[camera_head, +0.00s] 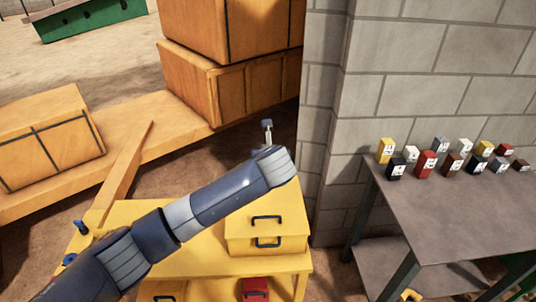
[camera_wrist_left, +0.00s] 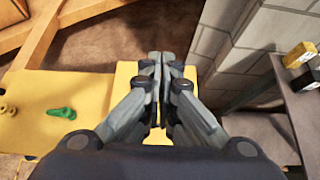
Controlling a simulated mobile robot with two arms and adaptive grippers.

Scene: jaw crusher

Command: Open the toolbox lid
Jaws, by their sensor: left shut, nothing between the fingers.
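A yellow toolbox (camera_head: 290,228) with two dark handles, one above the other on its front, stands on the yellow table. Its lid looks shut. My left arm crosses in front of it and hides its left upper part. My left gripper (camera_head: 267,126) is shut and empty, beyond the toolbox's far side in the head view. In the left wrist view the gripper (camera_wrist_left: 160,60) has its fingers together, with part of the yellow toolbox (camera_wrist_left: 125,74) showing behind them. I cannot tell the gap between them; no contact is visible. My right gripper is in neither view.
The yellow table (camera_head: 210,258) also bears small blue items (camera_head: 81,227); a red box (camera_head: 255,288) sits below. A block wall (camera_head: 335,110) rises close on the right. A grey table (camera_head: 450,215) holds several small coloured boxes. Wooden crates (camera_head: 240,90) stand behind.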

